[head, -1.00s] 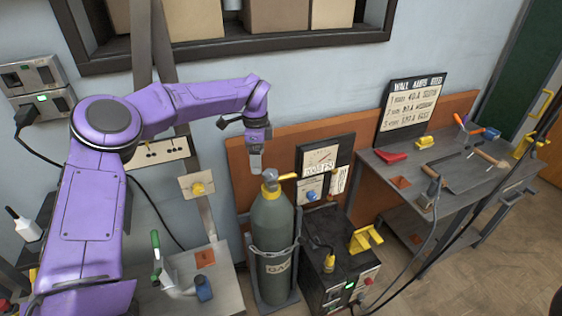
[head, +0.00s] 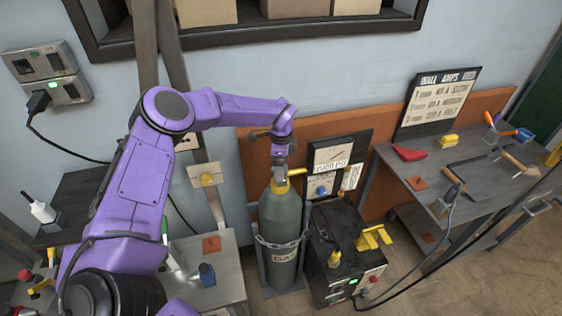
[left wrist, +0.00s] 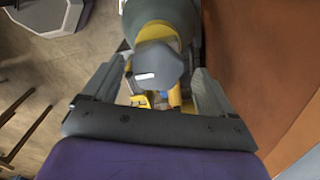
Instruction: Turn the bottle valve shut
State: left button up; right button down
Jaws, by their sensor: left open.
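The green-grey gas bottle (head: 281,225) stands upright in its metal holder with a chain around it. Its grey valve knob (left wrist: 158,66) and yellow collar (left wrist: 158,32) show in the left wrist view. A yellow outlet (head: 297,172) sticks out to the right at the bottle's top. My left gripper (head: 281,176) points down over the bottle top and hides much of the valve in the head view. In the left wrist view it is open, one finger on each side of the knob, with small gaps visible. My right gripper is not in view.
A gauge board (head: 329,170) stands behind, right of the bottle. A dark welder box (head: 345,235) with a yellow bracket (head: 373,238) is close on the right. A workbench (head: 440,165) with tools is farther right. A small table (head: 222,268) is at the left.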

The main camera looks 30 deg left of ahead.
pick_arm(q)
jog(key=shift+s+a+r, duration=0.1)
jog(key=shift+s, duration=0.25)
jog(key=shift+c, duration=1.2)
jog(key=c, duration=0.8)
